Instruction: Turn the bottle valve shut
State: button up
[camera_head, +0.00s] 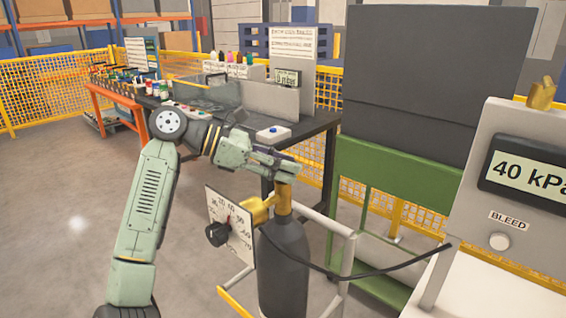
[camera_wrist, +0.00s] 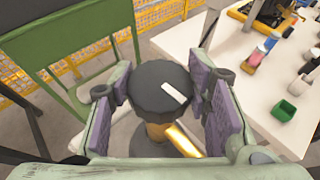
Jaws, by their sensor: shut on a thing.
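The dark grey gas bottle (camera_head: 284,262) stands upright in a light trolley frame. A brass valve body (camera_head: 282,198) sits on its top, with a brass regulator to its left. In the wrist view the round dark valve knob (camera_wrist: 150,88) carries a white mark pointing to the lower right, and brass (camera_wrist: 181,138) shows below it. My gripper (camera_head: 276,165) is over the top of the bottle. In the wrist view its purple pads (camera_wrist: 164,98) are on both sides of the knob, shut on it. The knob is mostly hidden in the head view.
A dial plate (camera_head: 236,226) with a black knob is left of the bottle. A black hose (camera_head: 370,267) runs right to a grey unit (camera_head: 500,180) reading 40 kPa, labelled BLEED. A green stand (camera_head: 385,190) with a dark panel is behind. A workbench (camera_head: 300,128) stands at the back.

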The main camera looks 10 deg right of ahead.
jog(key=shift+m+g, duration=0.4)
jog(key=shift+g, duration=0.1)
jog(key=o, duration=1.2)
jog(key=v, duration=1.2)
jog(key=shift+r, duration=0.1)
